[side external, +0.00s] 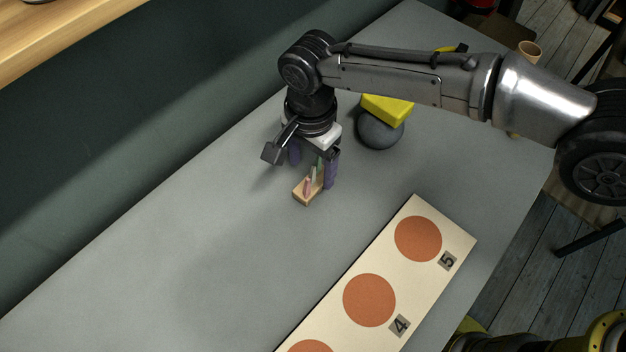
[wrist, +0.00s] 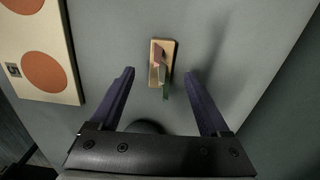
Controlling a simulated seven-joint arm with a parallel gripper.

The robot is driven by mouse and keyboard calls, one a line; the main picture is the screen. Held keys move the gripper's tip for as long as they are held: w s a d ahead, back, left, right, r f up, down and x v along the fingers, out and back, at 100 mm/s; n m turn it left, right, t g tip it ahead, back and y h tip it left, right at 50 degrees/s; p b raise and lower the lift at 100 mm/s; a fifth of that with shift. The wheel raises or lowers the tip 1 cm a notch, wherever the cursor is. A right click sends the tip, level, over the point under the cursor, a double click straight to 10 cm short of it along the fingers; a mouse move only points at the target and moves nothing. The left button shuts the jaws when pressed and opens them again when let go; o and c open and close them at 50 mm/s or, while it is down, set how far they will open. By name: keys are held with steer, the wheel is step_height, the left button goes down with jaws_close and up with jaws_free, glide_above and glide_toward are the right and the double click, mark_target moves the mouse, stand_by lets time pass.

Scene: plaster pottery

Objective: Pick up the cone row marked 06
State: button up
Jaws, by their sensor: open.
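The cone row (side external: 306,193) is a small tan wooden block holding a few slim cones, one pink and one green. It stands on the grey table, and I cannot read a 06 mark on it. My gripper (side external: 313,172) is above it, pointing down with purple fingers. In the wrist view the cone row (wrist: 155,49) lies ahead of and between the two fingertips of my gripper (wrist: 160,73). The fingers are apart and do not touch the block. In the side view the near finger hides part of the cone row.
A dark grey ball (side external: 380,131) and a yellow block (side external: 388,108) sit behind my gripper, to its right. A cream board (side external: 417,211) with orange discs numbered 4 and 5 lies at the front right. The table left of the cone row is clear.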

mark_target(313, 178)
steer(key=shift+w+d+f, duration=0.1)
steer(key=shift+w+f, duration=0.05)
steer(key=shift+f, duration=1.3)
steer(key=shift+w+d+f, duration=0.1)
steer(key=shift+w+f, duration=0.05)
steer(key=shift+f, duration=1.3)
steer(key=shift+c, duration=0.3)
jaws_close()
